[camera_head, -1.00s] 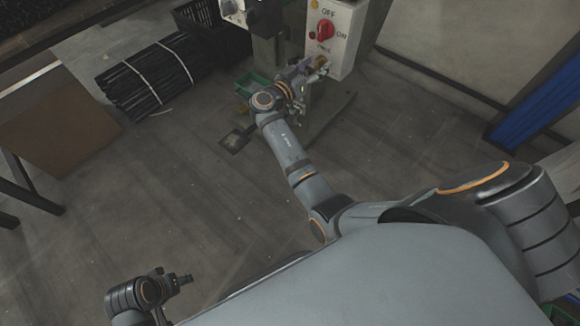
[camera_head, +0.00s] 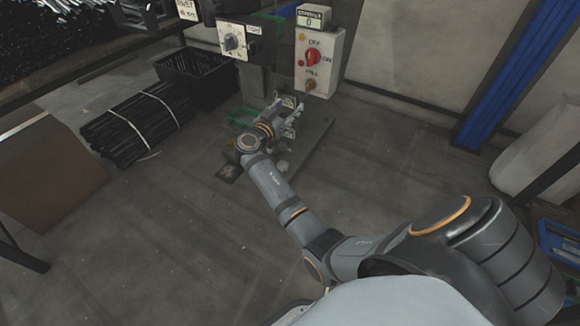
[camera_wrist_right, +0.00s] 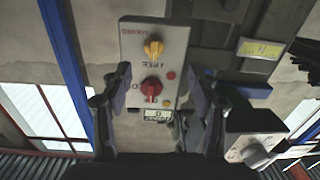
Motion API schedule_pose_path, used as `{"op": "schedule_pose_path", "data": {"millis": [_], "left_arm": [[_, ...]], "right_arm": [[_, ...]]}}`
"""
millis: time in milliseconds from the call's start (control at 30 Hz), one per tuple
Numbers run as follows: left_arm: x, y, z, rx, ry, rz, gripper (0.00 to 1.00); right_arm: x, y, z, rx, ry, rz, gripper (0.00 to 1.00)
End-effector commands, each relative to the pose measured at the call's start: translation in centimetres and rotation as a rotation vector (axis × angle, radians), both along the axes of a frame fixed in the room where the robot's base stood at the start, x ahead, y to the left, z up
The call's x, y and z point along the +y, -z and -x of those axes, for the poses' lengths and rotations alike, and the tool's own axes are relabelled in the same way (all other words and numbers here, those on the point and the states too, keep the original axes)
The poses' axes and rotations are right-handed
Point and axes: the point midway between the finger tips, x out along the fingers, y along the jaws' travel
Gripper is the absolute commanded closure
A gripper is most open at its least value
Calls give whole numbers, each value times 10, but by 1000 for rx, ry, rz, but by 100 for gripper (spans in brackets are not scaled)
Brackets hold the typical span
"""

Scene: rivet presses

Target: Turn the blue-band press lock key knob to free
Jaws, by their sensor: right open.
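The press control box (camera_head: 322,42) is white with a red selector knob (camera_head: 312,56) and, below it, a small yellow-brass key knob (camera_head: 310,85). In the right wrist view the box appears upside down. There the yellow key knob (camera_wrist_right: 154,48) lies beyond the red knob (camera_wrist_right: 151,87), with FREE printed between them and LOCKED in red at the left. I cannot tell which label the key knob points to. My right gripper (camera_head: 290,117) is open and empty, below and left of the key knob and apart from it. My left gripper is out of view.
A second box with a grey dial (camera_head: 232,42) stands left of the control box. A green tray (camera_head: 243,117) sits by the press base. Bundled black bars (camera_head: 137,122) and a black crate (camera_head: 196,75) lie left. The floor in front is clear.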

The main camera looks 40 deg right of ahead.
Motion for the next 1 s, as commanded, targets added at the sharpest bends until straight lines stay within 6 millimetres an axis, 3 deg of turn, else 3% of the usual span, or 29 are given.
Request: {"op": "schedule_pose_path", "data": {"millis": [33, 267, 467, 767, 1000], "left_arm": [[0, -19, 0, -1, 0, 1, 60], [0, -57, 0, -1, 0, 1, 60], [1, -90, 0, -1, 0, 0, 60], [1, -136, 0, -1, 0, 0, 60], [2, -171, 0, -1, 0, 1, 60]], "right_arm": [[1, -3, -1, 42, -20, -9, 40], [12, 44, 0, 257, -133, -63, 40], [23, 88, 14, 436, -234, -118, 40], [42, 143, 52, 660, -375, -205, 40], [58, 179, 94, 805, -476, -279, 40]]}}
